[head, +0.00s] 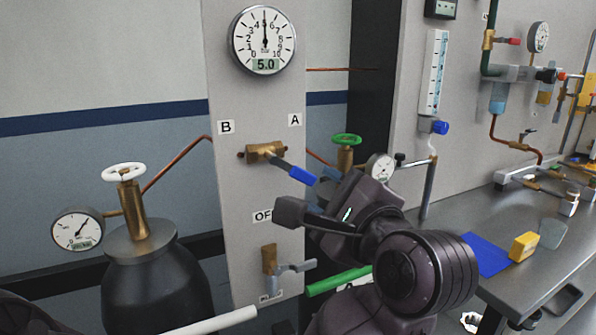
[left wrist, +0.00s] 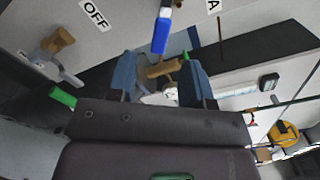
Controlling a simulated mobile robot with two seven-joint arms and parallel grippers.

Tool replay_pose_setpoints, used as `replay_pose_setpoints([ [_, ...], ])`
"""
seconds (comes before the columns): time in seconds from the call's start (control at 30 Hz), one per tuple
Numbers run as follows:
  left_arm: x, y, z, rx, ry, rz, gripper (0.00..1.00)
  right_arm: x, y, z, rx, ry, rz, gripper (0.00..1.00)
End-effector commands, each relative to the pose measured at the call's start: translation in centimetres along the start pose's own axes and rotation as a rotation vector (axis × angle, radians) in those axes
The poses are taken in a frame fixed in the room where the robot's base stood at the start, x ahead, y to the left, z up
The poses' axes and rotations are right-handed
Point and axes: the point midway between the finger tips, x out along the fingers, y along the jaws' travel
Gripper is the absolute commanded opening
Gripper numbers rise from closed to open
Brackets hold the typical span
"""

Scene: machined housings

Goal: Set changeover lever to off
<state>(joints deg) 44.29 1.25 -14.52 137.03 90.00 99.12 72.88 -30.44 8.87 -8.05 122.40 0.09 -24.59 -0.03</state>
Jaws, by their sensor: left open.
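The changeover valve (head: 265,152) is a brass body on the grey panel, with labels B at upper left, A at upper right and OFF below. Its lever has a blue handle (head: 302,175) pointing right and slightly down, toward neither the OFF label (head: 263,216) nor straight at A. My left gripper (head: 312,205) is open just below and right of the handle's tip. It covers part of the panel's right edge. In the left wrist view the blue handle (left wrist: 160,36) shows ahead of the open fingers (left wrist: 161,72), apart from them. My right gripper is not seen.
A gauge (head: 264,40) reading 5.0 tops the panel. A small brass valve (head: 269,260) sits below OFF. A dark cylinder (head: 155,285) with a white handwheel (head: 124,172) stands at left. A green handwheel (head: 346,140) is behind the panel. A bench (head: 510,215) lies at right.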

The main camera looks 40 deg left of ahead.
Motion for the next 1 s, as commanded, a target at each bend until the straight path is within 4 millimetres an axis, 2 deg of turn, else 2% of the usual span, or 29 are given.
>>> replay_pose_setpoints([
  [0.3, 5.5, 0.0, 0.1, 0.003, -0.007, -0.001, 0.46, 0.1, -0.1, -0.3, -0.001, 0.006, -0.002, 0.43],
  [0.5, 7.8, 0.0, 0.1, 0.003, -0.005, -0.001, 0.46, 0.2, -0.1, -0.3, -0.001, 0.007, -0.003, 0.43],
  [0.7, 8.8, 0.0, 0.1, 0.003, -0.004, 0.0, 0.46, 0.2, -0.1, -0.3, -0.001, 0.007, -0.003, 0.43],
  [0.97, 8.8, 0.0, 0.1, 0.003, -0.003, 0.0, 0.46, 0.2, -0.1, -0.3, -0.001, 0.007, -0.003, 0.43],
  [1.0, 8.8, 0.0, 0.1, 0.003, -0.003, 0.0, 0.4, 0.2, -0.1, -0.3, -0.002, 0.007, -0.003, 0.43],
])
